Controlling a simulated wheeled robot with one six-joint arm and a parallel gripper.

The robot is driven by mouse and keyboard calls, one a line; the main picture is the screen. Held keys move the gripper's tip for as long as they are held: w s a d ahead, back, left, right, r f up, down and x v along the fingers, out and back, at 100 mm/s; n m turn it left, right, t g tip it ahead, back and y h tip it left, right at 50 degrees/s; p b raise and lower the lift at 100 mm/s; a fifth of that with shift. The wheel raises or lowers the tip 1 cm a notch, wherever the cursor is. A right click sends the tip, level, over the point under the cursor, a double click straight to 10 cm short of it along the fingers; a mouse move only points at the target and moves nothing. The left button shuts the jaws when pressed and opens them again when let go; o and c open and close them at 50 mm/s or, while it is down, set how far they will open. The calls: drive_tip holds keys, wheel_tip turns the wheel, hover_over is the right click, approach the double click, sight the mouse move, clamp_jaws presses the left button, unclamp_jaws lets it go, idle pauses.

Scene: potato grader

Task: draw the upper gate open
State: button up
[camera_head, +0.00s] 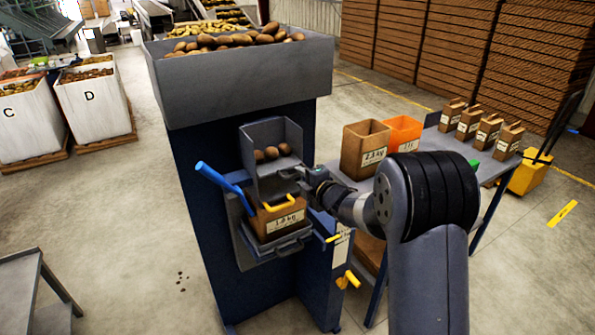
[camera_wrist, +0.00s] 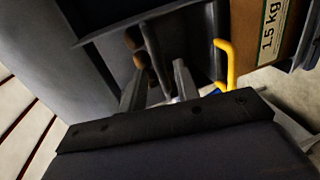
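The grader's grey chute (camera_head: 257,133) sticks out of the blue machine front, with a few potatoes (camera_head: 271,153) in it. A grey plate (camera_head: 277,184) closes its lower front; I cannot tell for sure that this is the upper gate. A yellow handle (camera_head: 281,204) sits just below, above a brown box; it also shows in the wrist view (camera_wrist: 230,62). My gripper (camera_head: 303,181) is at the right edge of the chute. In the wrist view my gripper's fingers (camera_wrist: 158,85) stand apart on both sides of a grey plate edge (camera_wrist: 156,50), left of the yellow handle. Contact is unclear.
The brown box (camera_head: 280,221) sits on a shelf below the chute. A blue lever (camera_head: 222,182) slants up at the left. A table at the right holds brown (camera_head: 364,150) and orange (camera_head: 403,133) boxes.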

sight(298, 175)
drive_tip(key=shift+p+x, duration=0.45)
drive_tip(key=shift+x, duration=1.35)
clamp_jaws()
